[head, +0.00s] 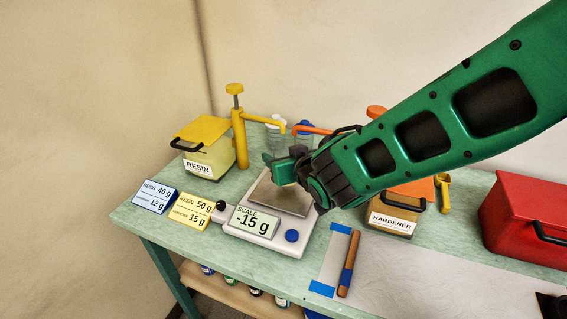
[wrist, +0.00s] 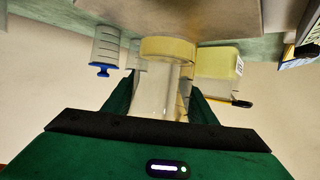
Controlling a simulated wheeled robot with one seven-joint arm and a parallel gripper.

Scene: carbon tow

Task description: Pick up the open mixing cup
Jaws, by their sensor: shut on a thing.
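My gripper (head: 284,168) is above the scale (head: 262,226), over its metal plate. In the wrist view a clear mixing cup (wrist: 158,95) with a pale yellow band at its far end stands between the two green fingers, and my gripper (wrist: 160,98) is shut on it. In the head view the cup is mostly hidden by the gripper and arm. The scale display reads -15 g. I cannot tell the exact gap between cup and plate.
The resin container (head: 205,155) with its yellow pump stands at the back left. The hardener container (head: 392,215) is right of the scale. A blue card and a yellow card (head: 190,212) lie left. A brown-handled tool (head: 349,262) and a red box (head: 525,220) are to the right.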

